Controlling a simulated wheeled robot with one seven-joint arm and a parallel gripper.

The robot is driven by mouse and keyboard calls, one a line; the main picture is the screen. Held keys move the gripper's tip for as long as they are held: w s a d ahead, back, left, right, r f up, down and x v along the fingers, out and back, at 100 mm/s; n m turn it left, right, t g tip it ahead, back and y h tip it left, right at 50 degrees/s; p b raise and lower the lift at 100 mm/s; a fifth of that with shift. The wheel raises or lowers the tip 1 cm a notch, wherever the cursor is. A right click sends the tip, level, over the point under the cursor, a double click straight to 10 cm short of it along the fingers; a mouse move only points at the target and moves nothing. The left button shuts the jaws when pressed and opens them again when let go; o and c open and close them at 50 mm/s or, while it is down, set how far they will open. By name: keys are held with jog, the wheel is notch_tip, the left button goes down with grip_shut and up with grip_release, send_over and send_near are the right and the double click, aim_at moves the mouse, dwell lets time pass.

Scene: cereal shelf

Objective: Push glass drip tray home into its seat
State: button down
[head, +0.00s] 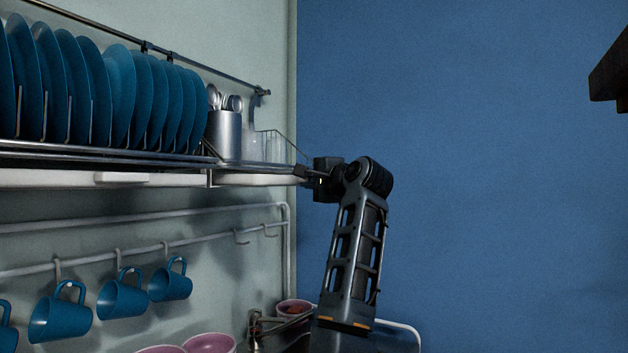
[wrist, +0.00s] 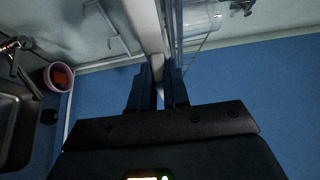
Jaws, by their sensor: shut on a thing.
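The glass drip tray (head: 250,181) is the pale, shallow tray under the right part of the wall rack, below the glasses. Its right end reaches my gripper (head: 302,171). In the wrist view the tray is a pale strip (wrist: 147,28) running down between the two dark fingers of my gripper (wrist: 159,72). The fingers are shut on its end. The plate drip tray (head: 60,179), a longer pale tray with a small grip, lies to the left under the plates, with a narrow dark line between the two. How deep the glass tray sits is hard to tell.
Blue plates (head: 120,95) stand in the rack above. A metal cutlery holder (head: 224,135) and glasses (head: 262,146) stand right of them. Blue mugs (head: 121,298) hang from the rail below. Pink bowls (head: 210,343) sit lower down.

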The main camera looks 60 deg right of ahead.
aim_at(291, 182)
jog(key=shift+w+a+p, duration=0.2)
jog(key=shift+w+p, duration=0.05)
jog(key=shift+w, duration=1.65)
jog(key=shift+w+a+p, duration=0.15)
jog(key=shift+w+p, duration=0.05)
jog(key=shift+w, duration=2.15)
jog(key=c, duration=1)
grip_release()
jog(key=shift+r, duration=0.1)
jog(key=shift+c, duration=0.2)
jog(key=shift+r, duration=0.1)
jog(key=shift+r, duration=0.1)
jog(key=v, duration=0.2)
jog(key=b+v, duration=0.1)
jog(key=v, duration=0.2)
jog(key=b+v, duration=0.1)
jog(key=v, duration=0.1)
jog(key=shift+s+a+f, duration=0.2)
jog(key=shift+s+f, duration=0.15)
jog(key=shift+f, duration=0.1)
jog(key=shift+f, duration=0.1)
